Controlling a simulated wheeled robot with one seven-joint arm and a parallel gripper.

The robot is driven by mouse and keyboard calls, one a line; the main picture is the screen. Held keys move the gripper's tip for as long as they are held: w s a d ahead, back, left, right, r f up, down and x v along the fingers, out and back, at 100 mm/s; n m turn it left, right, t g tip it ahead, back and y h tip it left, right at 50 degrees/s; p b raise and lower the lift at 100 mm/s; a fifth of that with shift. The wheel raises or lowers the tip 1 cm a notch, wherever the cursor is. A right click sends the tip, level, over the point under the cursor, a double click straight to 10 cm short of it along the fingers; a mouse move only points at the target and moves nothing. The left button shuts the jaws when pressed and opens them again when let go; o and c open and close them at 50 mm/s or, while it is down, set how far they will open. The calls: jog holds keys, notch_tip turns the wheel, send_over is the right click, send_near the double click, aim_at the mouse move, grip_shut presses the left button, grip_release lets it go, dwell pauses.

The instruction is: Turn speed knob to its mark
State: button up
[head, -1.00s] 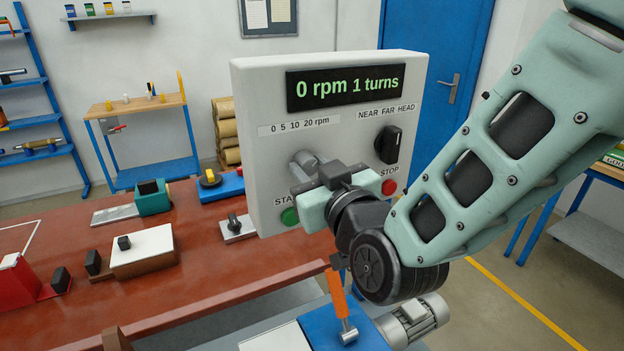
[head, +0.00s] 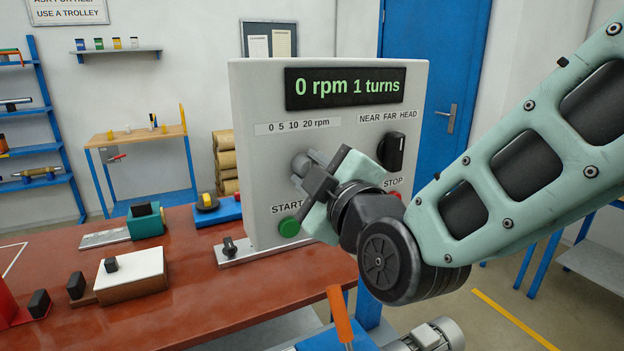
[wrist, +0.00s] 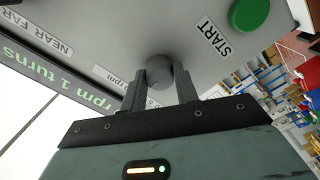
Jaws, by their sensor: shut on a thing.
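The control box (head: 250,90) carries a display (head: 345,88) reading "0 rpm 1 turns". Below it is a scale label (head: 297,127) marked 0 5 10 20 rpm. The grey speed knob (head: 301,164) sits under this label, partly hidden by my gripper (head: 309,174). In the wrist view the round knob (wrist: 159,70) lies between the two fingertips of my gripper (wrist: 160,90), which is shut on it. The fingers cover its sides, and I cannot tell which number its pointer faces.
A green START button (head: 289,227) is just below my gripper. A black NEAR FAR HEAD selector (head: 391,148) and a partly covered red STOP button (head: 396,195) are to its right. An orange-handled lever (head: 340,315) stands below my wrist.

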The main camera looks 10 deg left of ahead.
jog(key=shift+n, duration=0.4)
jog(key=o, duration=1)
jog(key=shift+b+v, duration=4.75)
jog(key=shift+v, duration=3.95)
jog(key=shift+d, duration=0.1)
